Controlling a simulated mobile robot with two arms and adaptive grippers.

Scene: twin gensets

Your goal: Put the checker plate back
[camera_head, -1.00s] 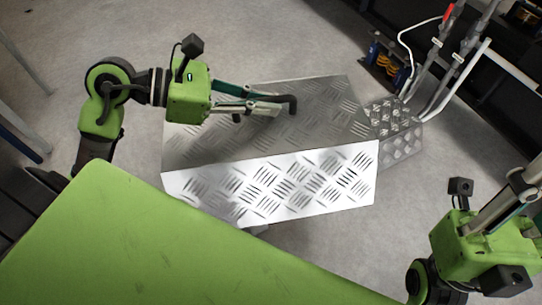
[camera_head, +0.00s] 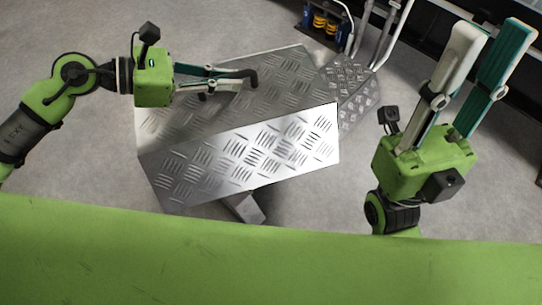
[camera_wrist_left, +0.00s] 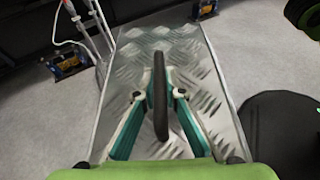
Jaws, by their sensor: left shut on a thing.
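The checker plate (camera_head: 270,145) is a bent sheet of bright metal with a raised tread pattern. Its upper face and front flange show, and it is tilted in the head view. A dark bar handle (camera_head: 250,77) stands on its upper face. My left gripper (camera_head: 236,80) is shut on this handle, which also shows between its fingers in the left wrist view (camera_wrist_left: 161,100). My right gripper (camera_head: 487,45) is at the right, apart from the plate, with its two fingers spread and nothing between them.
A second tread-pattern metal step (camera_head: 352,90) lies just beyond the plate's right edge. Grey pipes (camera_head: 385,30) and a blue device with yellow coils (camera_head: 322,22) stand behind it. A grey post (camera_head: 245,207) shows below the plate. Open concrete floor lies around.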

